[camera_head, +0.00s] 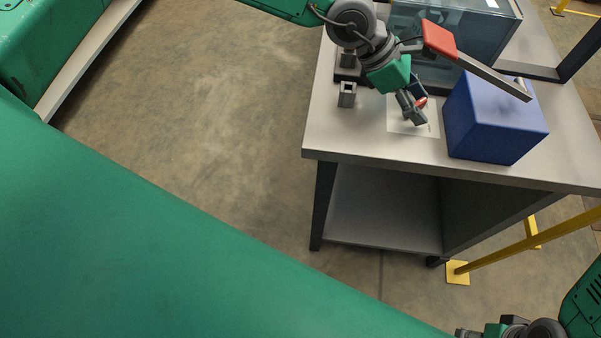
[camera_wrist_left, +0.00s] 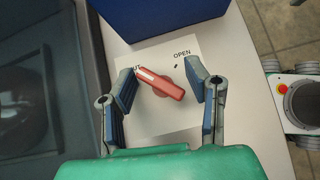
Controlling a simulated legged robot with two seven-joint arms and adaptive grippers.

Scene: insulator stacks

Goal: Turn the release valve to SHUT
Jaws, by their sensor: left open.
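The release valve is a red bar handle (camera_wrist_left: 160,84) on a white plate (camera_wrist_left: 165,125), seen in the left wrist view. The handle lies diagonally, with its white-marked end at the upper left by a partly hidden label reading "UT". The word OPEN stands at the upper right, beside a small dark mark. My left gripper (camera_wrist_left: 163,82) is open, one finger on each side of the handle; I cannot tell whether either touches it. In the head view the left gripper (camera_head: 412,108) is low over the white plate (camera_head: 398,126). A bit of my right arm shows at the lower right.
A blue box (camera_head: 495,122) stands right of the plate on the grey table (camera_head: 330,140). A glass-sided case (camera_head: 470,40) is at the back. A small grey post (camera_head: 347,92) stands left of the plate. A yellow rail (camera_head: 520,248) runs near the table's front right.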

